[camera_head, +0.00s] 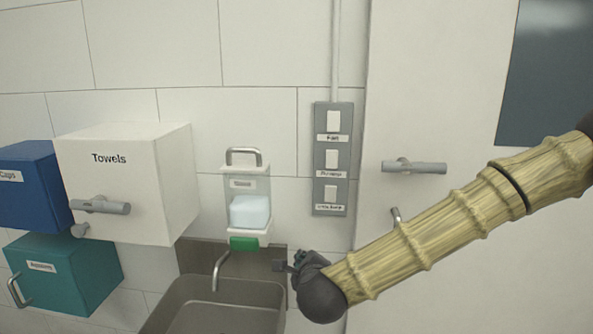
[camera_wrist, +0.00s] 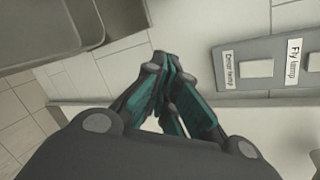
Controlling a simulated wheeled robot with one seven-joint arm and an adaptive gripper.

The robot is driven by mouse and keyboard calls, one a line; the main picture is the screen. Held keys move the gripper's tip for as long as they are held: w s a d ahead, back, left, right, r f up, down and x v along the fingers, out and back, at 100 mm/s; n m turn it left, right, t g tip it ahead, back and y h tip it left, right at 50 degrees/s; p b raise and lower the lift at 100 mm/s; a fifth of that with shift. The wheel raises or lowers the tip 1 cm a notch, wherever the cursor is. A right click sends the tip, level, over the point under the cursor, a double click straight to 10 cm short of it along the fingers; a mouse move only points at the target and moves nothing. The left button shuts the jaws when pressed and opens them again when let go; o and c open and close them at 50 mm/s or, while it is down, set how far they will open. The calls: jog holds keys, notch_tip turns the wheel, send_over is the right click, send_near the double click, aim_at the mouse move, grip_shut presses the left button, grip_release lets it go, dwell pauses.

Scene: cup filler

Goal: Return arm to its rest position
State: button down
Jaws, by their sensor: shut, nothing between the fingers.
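My gripper (camera_head: 284,266) is at the lower middle of the head view, at the end of my arm, which reaches in from the right. It is in front of the wall, by the right side of the metal sink. In the wrist view my gripper (camera_wrist: 162,62) has its fingertips together, with nothing between them. Part of the gripper is hidden behind the dark wrist in the head view.
A sink (camera_head: 222,290) lies below a dispenser (camera_head: 249,205) with a green front. A switch panel (camera_head: 332,158) is above my gripper. A white Towels box (camera_head: 130,195), a blue box (camera_head: 32,190) and a teal box (camera_head: 70,280) are left. A door handle (camera_head: 414,167) is right.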

jog(key=s+d+f+n+g, duration=0.2)
jog(key=s+f+n, duration=0.25)
jog(key=f, duration=0.55)
jog(key=s+d+f+n+g, duration=0.15)
jog(key=s+f+n, duration=0.35)
jog(key=f, duration=0.5)
jog(key=s+d+f+n+g, duration=0.1)
jog(key=s+f+n+g, duration=0.2)
jog(key=s+f, duration=0.55)
jog(key=s+d+f+n+g, duration=0.3)
jog(key=s+d+f+n, duration=0.2)
jog(key=s+d+f, duration=0.3)
jog(key=s+d+f+n+g+h, duration=0.1)
jog(key=s+d+f+n+g, duration=0.3)
jog(key=s, duration=1.1)
jog(key=d+f+n, duration=0.2)
jog(key=d+f, duration=0.1)
jog(key=f, duration=0.1)
jog(key=shift+d+f, duration=0.4)
